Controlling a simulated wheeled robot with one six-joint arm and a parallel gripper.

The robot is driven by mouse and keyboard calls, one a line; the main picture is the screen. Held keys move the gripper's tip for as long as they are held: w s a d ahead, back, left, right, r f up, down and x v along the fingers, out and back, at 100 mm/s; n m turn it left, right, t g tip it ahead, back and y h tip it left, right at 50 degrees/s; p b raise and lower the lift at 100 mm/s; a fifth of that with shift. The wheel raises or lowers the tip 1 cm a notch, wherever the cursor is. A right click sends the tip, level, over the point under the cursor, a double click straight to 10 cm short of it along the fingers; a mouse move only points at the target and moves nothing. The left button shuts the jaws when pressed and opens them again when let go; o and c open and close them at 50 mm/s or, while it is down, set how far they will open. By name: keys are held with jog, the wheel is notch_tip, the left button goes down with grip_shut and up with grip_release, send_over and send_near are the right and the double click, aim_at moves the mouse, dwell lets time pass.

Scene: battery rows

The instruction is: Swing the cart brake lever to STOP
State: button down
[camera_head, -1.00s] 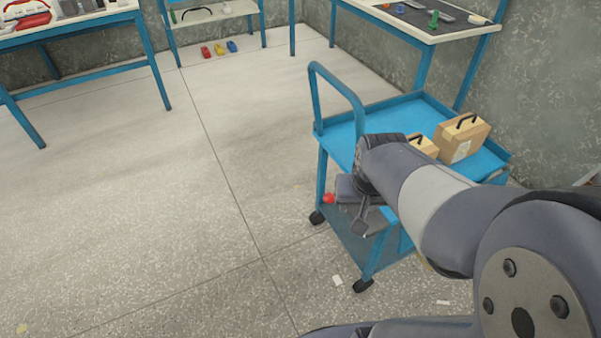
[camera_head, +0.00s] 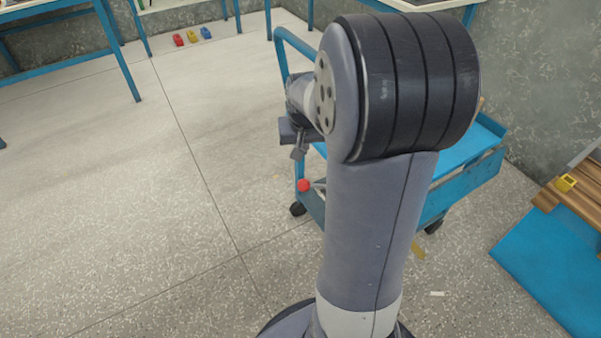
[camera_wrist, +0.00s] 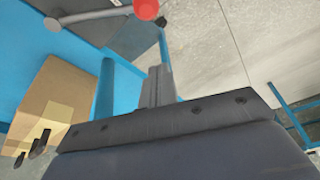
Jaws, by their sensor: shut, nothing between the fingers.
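The brake lever's red knob (camera_head: 303,186) shows low at the near left corner of the blue cart (camera_head: 468,148). In the wrist view the knob (camera_wrist: 146,9) is at the top edge, on a grey rod that runs left to a round pivot. My gripper (camera_head: 298,153) is shut and empty, just above the knob in the head picture. In the wrist view my gripper (camera_wrist: 158,72) points toward the knob, with a visible gap between them. A blue cart post stands just left of the fingers. No STOP marking can be read. My arm hides most of the cart.
A cardboard box (camera_wrist: 45,105) sits on the cart in the wrist view. A blue mat (camera_head: 550,265) and wooden slats (camera_head: 585,192) lie at the right. Red, yellow and blue items rest on the floor at the back. The floor left of the cart is clear.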

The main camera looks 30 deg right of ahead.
jog(key=shift+f, duration=0.1)
jog(key=b+x, duration=0.3)
jog(key=x, duration=0.8)
jog(key=shift+s+a+r+b, duration=0.15)
jog(key=shift+s+a+r, duration=0.15)
jog(key=shift+s, duration=0.4)
jog(key=shift+s+a+r+b, duration=0.1)
jog(key=shift+s+a+r, duration=0.2)
jog(key=shift+s, duration=0.35)
jog(key=shift+s+a+r+b, duration=0.15)
jog(key=shift+s+a+r, duration=0.15)
jog(key=shift+s, duration=0.4)
